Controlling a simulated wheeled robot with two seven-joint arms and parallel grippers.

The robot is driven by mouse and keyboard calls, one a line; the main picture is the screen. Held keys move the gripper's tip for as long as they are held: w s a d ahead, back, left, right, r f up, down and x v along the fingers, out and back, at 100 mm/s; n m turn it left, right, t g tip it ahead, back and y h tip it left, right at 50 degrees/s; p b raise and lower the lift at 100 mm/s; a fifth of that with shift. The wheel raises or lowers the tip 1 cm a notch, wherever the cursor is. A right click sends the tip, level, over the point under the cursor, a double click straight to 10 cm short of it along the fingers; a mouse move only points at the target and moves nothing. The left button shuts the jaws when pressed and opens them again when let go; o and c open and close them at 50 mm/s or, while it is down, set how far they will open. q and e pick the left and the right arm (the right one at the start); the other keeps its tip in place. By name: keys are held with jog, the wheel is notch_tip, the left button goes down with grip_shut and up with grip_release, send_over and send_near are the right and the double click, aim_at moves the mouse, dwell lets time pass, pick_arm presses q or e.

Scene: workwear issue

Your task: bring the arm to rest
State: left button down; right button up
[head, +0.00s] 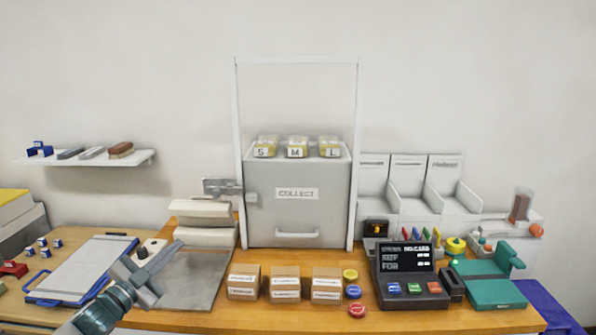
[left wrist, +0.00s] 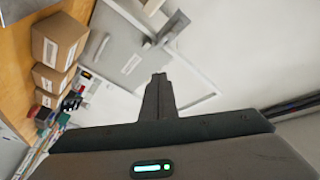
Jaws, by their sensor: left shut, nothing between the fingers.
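My left gripper (head: 157,270) is at the lower left in the head view, above the table near the clipboard (head: 82,270) and the grey plate. Its fingers are together with nothing between them. In the left wrist view, the shut fingers (left wrist: 158,88) point up the picture, with the grey cabinet and cardboard boxes beyond. My right gripper does not show in either view.
Three cardboard boxes (head: 285,283) stand in front of the grey COLLECT cabinet (head: 297,215). A dark terminal (head: 408,290) and a green device (head: 490,285) are to the right. A shelf (head: 85,160) hangs on the left wall. Free space is above the table.

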pick_arm(q)
jog(key=s+d+f+n+g+y, duration=0.25)
jog(key=s+d+f, duration=0.25)
jog(key=s+f, duration=0.5)
jog(key=s+d+f+n+g+y, duration=0.2)
jog(key=s+d+f+n+y, duration=0.15)
jog(key=s+f, duration=0.6)
jog(key=s+d+f+n+g+y, duration=0.1)
jog(key=s+f+n+g, duration=0.35)
jog(key=s, duration=1.15)
jog(key=s+f+n+g+y, duration=0.1)
jog(key=s+f+g, duration=0.55)
jog(key=s, duration=1.05)
jog(key=s+f+b+x, duration=0.1)
jog(key=s+x, duration=0.2)
jog(key=x, duration=1.1)
jog(key=s+x, duration=0.3)
jog(key=x, duration=1.2)
jog(key=s+a+f+g+b, duration=0.1)
jog(key=s+a+f, duration=0.2)
jog(key=s+f, duration=1.6)
jog(key=shift+f, duration=0.65)
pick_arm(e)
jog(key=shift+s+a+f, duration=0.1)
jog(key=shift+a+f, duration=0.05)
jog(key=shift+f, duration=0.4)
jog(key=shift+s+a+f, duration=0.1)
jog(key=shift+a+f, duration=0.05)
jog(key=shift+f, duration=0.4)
